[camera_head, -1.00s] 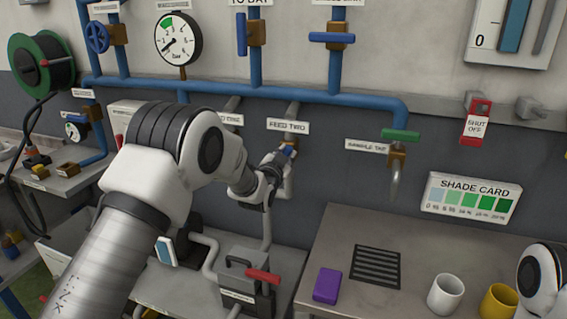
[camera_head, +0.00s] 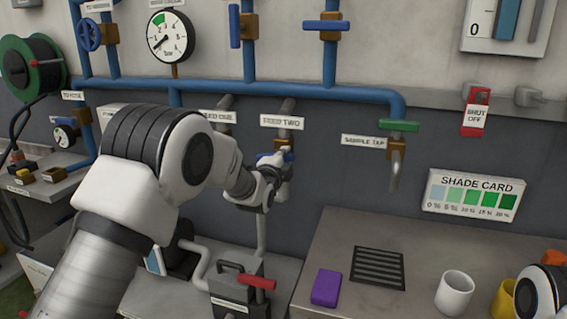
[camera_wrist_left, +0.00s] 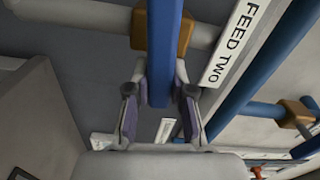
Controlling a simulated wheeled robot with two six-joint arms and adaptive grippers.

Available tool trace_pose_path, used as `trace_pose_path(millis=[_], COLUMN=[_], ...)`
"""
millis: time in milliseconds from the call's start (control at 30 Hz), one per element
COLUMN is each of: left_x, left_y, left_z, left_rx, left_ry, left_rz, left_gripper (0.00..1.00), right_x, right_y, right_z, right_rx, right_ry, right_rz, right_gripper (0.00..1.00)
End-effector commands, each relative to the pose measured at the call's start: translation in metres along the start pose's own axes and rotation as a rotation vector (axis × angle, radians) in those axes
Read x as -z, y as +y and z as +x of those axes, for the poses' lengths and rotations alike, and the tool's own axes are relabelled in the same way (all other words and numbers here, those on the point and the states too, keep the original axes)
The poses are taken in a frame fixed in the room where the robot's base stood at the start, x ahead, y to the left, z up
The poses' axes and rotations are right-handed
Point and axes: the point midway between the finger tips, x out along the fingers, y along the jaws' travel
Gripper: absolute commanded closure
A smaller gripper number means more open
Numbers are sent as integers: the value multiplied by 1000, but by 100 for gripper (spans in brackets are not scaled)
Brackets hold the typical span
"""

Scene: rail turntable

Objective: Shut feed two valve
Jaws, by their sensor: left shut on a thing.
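The FEED TWO label (camera_head: 283,121) hangs above the brass valve body (camera_head: 284,145) on a vertical grey pipe. A blue lever (camera_head: 264,158) sits at this valve, partly hidden by my left gripper (camera_head: 277,161). In the left wrist view, the blue lever (camera_wrist_left: 159,70) runs between the fingers of my left gripper (camera_wrist_left: 160,110), which is shut on it. There the lever lies across the grey pipe at the brass body (camera_wrist_left: 181,32), beside the FEED TWO label (camera_wrist_left: 235,45).
A feed one label (camera_head: 217,117) is close on the left, partly behind my left arm. The sample tap (camera_head: 396,150) is on the right. Below stand a grey box with a red handle (camera_head: 257,282) and a bench (camera_head: 330,240) with a purple block (camera_head: 326,287) and mugs (camera_head: 454,292).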

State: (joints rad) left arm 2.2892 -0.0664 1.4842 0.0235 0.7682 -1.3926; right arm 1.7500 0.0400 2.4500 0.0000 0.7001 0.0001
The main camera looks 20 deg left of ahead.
Motion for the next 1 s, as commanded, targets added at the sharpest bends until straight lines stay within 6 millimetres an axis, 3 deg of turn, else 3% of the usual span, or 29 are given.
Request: trace_pose_path(millis=[333, 833, 867, 900, 933, 1000], left_x=[0, 0, 0, 0, 0, 0], left_y=[7, 8, 8, 8, 8, 7], left_z=[0, 0, 0, 0, 0, 0], left_rx=[-6, -8, -8, -8, -8, -6], left_ry=[1, 1, 1, 1, 1, 1], left_rz=[147, 170, 170, 170, 169, 169], left_gripper=[100, 100, 75, 60, 52, 52], right_x=[0, 0, 0, 0, 0, 0], right_y=[0, 0, 0, 0, 0, 0], right_z=[12, 12, 12, 12, 12, 12], right_rx=[0, 0, 0, 0, 0, 0], right_ry=[0, 0, 0, 0, 0, 0], right_rz=[0, 0, 0, 0, 0, 0], right_gripper=[60, 60, 60, 60, 60, 60])
